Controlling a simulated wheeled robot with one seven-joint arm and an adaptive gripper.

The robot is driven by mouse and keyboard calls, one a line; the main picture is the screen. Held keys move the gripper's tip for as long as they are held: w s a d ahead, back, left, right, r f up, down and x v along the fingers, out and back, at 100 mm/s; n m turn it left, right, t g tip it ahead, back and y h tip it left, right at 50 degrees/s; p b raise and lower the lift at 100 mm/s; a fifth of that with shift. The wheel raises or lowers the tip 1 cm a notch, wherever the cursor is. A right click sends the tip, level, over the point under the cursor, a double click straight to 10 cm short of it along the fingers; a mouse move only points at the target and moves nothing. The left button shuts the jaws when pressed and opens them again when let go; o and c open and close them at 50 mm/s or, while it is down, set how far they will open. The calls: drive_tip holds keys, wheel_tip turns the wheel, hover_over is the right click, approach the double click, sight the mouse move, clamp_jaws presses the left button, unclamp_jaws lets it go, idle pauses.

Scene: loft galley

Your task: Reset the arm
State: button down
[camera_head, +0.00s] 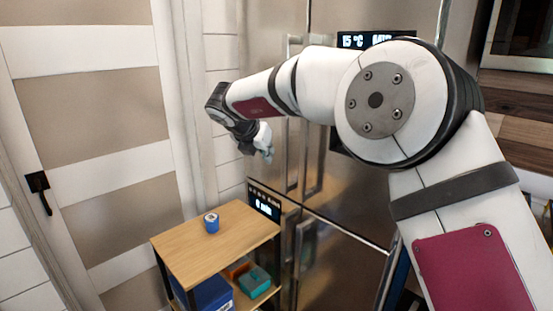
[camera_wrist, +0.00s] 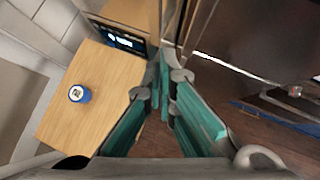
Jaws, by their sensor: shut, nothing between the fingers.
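My arm reaches across the head view from the right, bent at a large white joint. My gripper (camera_head: 262,148) hangs at its far end, above and to the right of the small wooden shelf unit (camera_head: 240,218), in front of the steel fridge (camera_head: 345,190). In the wrist view the teal fingers of my gripper (camera_wrist: 163,85) point away from the camera and are shut with nothing between them. Part of the gripper is hidden by the wrist in the head view.
A small blue can (camera_head: 211,222) stands on the shelf unit's top; it also shows in the wrist view (camera_wrist: 79,93). A teal box (camera_head: 254,281) and a blue box (camera_head: 208,293) sit lower down. A striped door (camera_head: 85,100) with a black handle is at left.

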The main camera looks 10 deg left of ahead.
drive_tip(key=s+d+r+n+t+y, duration=0.1)
drive_tip(key=d+r+n+t+y, duration=0.15)
drive_tip(key=r+n, duration=0.65)
drive_tip(key=s+d+r+n+t+y, duration=0.15)
drive_tip(key=d+r+n+t, duration=0.3)
drive_tip(key=r, duration=0.75)
drive_tip(key=s+d+r+n+y, duration=0.2)
drive_tip(key=s+r+n+y, duration=0.15)
drive_tip(key=n, duration=0.35)
drive_tip(key=s+d+f+n+g+h, duration=0.1)
drive_tip(key=s+d+f+n+g, duration=0.2)
drive_tip(key=s, duration=0.9)
drive_tip(key=s+d+f+n+g+h, duration=0.2)
drive_tip(key=s+d+f+n+g, duration=0.2)
drive_tip(key=s+d+f+n, duration=0.5)
drive_tip(key=s+d+f+n+g+h, duration=0.2)
drive_tip(key=s+d+f+n, duration=0.4)
drive_tip(key=s+d+f, duration=0.6)
drive_tip(key=s+d+g, duration=0.1)
drive_tip(key=s, duration=0.4)
drive_tip(key=shift+g, duration=0.4)
